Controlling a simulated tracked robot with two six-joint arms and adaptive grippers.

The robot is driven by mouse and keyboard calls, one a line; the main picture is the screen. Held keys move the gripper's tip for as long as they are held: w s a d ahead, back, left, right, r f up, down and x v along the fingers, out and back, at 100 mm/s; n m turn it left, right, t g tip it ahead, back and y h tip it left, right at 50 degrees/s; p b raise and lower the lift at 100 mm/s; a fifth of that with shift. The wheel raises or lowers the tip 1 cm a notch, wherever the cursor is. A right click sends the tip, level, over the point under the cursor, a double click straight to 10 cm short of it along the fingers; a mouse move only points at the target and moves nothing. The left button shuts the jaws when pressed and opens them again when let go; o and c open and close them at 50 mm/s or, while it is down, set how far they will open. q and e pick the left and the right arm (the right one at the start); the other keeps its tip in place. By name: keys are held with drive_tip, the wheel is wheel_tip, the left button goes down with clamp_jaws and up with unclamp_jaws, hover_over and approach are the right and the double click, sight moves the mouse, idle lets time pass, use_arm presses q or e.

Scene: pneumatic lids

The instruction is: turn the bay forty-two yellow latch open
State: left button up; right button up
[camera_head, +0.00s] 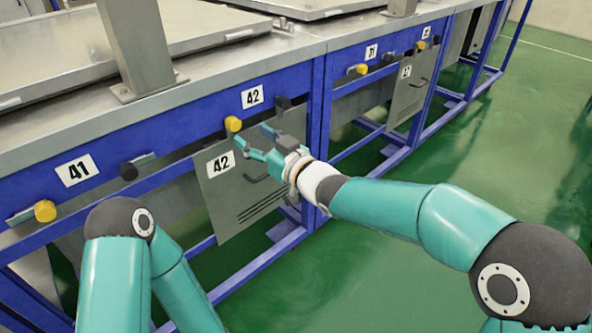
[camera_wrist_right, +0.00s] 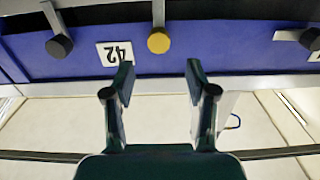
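The bay forty-two yellow latch (camera_head: 233,124) is a yellow knob on the blue beam, left of the upper 42 label (camera_head: 252,97). In the right wrist view the yellow knob (camera_wrist_right: 159,40) shows at the top centre, ahead of the fingertips, and the 42 label (camera_wrist_right: 115,53) appears upside down. My right gripper (camera_head: 256,142) is in front of the grey 42 panel, just below and right of the yellow knob. Its two fingers are spread (camera_wrist_right: 160,80) with nothing between them. They appear apart from the knob. My left gripper is out of view; only part of my left arm shows.
A black knob (camera_head: 283,102) sits right of the 42 label. The grey 42 panel (camera_head: 228,188) with a handle hangs below the beam. Bay 41 has a yellow knob (camera_head: 45,211) and a black knob (camera_head: 129,171). Green floor is free at the right.

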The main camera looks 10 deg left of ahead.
drive_tip(key=b+v, duration=0.3)
drive_tip(key=v, duration=0.9)
idle(0.7)
drive_tip(key=shift+b, duration=0.35)
drive_tip(key=shift+s, duration=0.1)
drive_tip(key=v, duration=1.2)
drive_tip(key=shift+f, duration=0.15)
